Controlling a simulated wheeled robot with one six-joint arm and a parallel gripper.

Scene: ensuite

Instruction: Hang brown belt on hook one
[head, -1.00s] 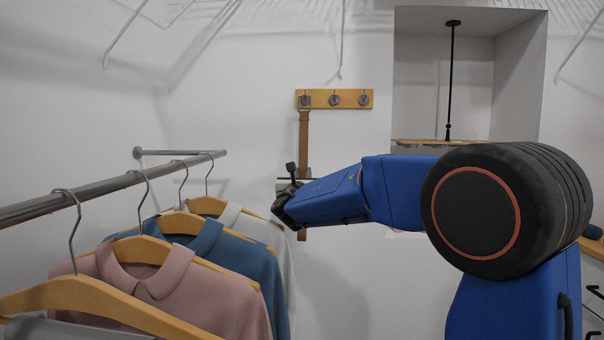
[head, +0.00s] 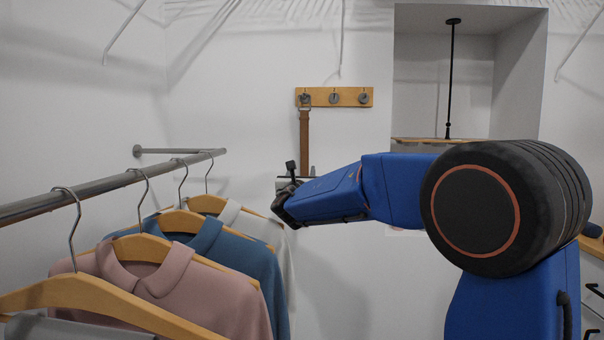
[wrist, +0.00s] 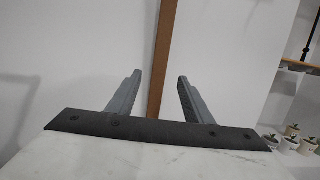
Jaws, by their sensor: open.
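The brown belt (head: 304,138) hangs straight down from the leftmost hook (head: 305,99) on the wooden hook board, with its buckle at the hook. Its lower part is hidden behind my arm in the head view. In the wrist view the belt (wrist: 160,55) runs vertically between the two grey fingers. My gripper (wrist: 155,95) is open, with clear gaps between the belt and both fingers. In the head view my gripper (head: 290,185) is mostly hidden by my wrist, below the hook board.
The other two hooks (head: 334,99) on the board are bare. A metal rail (head: 100,188) at left carries several hangers with shirts (head: 160,285), close to my gripper. A recess (head: 470,75) with a black rod is at right. Small pots (wrist: 290,138) show at right in the wrist view.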

